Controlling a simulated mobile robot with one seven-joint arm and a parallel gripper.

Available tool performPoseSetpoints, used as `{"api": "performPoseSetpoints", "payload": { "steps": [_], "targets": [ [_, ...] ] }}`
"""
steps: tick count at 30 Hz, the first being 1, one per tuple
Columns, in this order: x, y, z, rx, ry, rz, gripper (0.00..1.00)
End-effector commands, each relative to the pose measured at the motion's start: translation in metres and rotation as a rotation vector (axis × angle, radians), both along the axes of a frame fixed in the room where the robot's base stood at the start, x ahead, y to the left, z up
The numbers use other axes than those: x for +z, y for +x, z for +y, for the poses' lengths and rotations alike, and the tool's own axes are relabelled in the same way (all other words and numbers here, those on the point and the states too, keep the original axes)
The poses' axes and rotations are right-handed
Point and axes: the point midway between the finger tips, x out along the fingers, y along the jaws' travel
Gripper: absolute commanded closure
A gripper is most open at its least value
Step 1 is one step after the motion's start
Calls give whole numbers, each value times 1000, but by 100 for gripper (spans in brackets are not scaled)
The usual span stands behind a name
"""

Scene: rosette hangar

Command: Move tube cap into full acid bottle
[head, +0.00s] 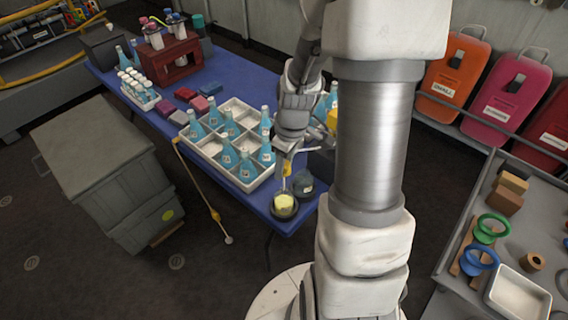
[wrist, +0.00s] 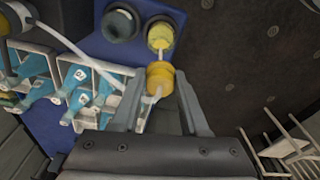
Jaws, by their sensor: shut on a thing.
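My gripper (head: 288,153) is shut on an orange-yellow tube cap (head: 287,168), pointing down over the near end of the blue table. In the wrist view the cap (wrist: 158,78) sits between the fingertips of my gripper (wrist: 158,92), with a thin pale tube below it. The tube reaches toward a round dark-rimmed vessel with a yellow top or contents (wrist: 161,36), also in the head view (head: 284,203). I cannot tell whether the tip is inside it. A dark round container (head: 303,182) stands beside it. Which one is the full acid bottle is not clearly readable.
A white divided tray (head: 245,188) with several blue bottles (head: 247,170) stands left of my gripper on the blue table (head: 130,74). A pale hose (wrist: 75,45) crosses the wrist view. A grey bin (head: 95,150) stands left; a grey workbench (head: 455,262) is at right.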

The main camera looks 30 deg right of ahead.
Motion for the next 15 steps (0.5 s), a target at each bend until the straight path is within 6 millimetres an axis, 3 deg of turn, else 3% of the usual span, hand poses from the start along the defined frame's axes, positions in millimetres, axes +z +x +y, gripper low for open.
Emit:
{"api": "performPoseSetpoints", "payload": {
  "steps": [15],
  "targets": [
    [-18, 0, 0, 0, 0, 0, 100]
  ]
}}
